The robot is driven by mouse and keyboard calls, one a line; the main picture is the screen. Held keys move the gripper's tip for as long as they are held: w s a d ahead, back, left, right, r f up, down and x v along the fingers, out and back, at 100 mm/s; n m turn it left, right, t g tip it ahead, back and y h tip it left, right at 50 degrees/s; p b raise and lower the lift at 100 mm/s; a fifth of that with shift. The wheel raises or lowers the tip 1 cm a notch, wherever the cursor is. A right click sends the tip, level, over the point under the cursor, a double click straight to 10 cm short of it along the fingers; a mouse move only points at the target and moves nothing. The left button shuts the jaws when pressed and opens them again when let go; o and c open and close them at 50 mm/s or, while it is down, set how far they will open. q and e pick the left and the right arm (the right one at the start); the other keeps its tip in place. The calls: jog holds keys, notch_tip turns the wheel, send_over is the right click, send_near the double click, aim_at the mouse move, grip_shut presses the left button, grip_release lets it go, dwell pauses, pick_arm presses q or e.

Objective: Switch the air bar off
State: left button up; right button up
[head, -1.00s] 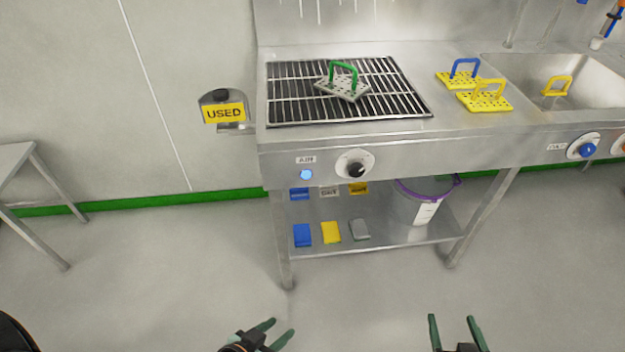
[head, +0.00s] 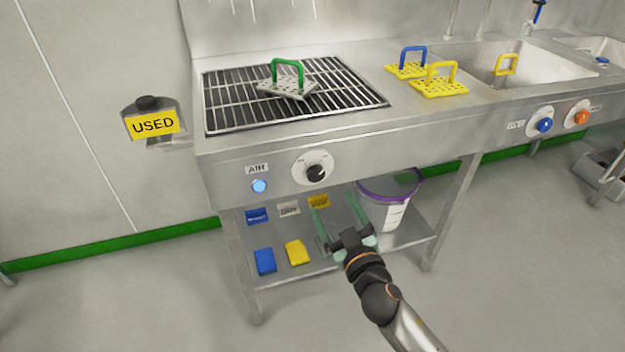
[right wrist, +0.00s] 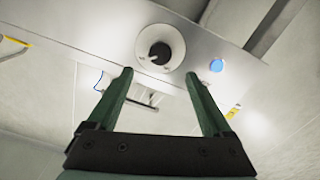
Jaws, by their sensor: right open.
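The AIR label (head: 256,168) is on the steel bench's front panel, above a glowing blue round light (head: 259,186). To their right is a black knob (head: 316,173) on a white dial. In the right wrist view the knob (right wrist: 160,50) is ahead, just beyond and between the fingertips, with the blue light (right wrist: 217,65) to its right. My right gripper (head: 333,203) is open and empty, below the knob in the head view and apart from it. My left gripper is out of view.
Above the panel is a black grate (head: 225,95) with a green-handled perforated plate (head: 287,86). A USED sign (head: 152,124) hangs at left. A blue knob (head: 544,125) and orange knob (head: 582,118) are at right. Below, a shelf (head: 300,268) holds a purple-rimmed bucket (head: 395,212).

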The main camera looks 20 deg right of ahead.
aim_at(317, 176)
jog(key=w, duration=1)
jog(key=shift+w+a+b, duration=0.1)
jog(key=shift+a+b, duration=0.1)
jog(key=shift+b, duration=0.1)
grip_shut()
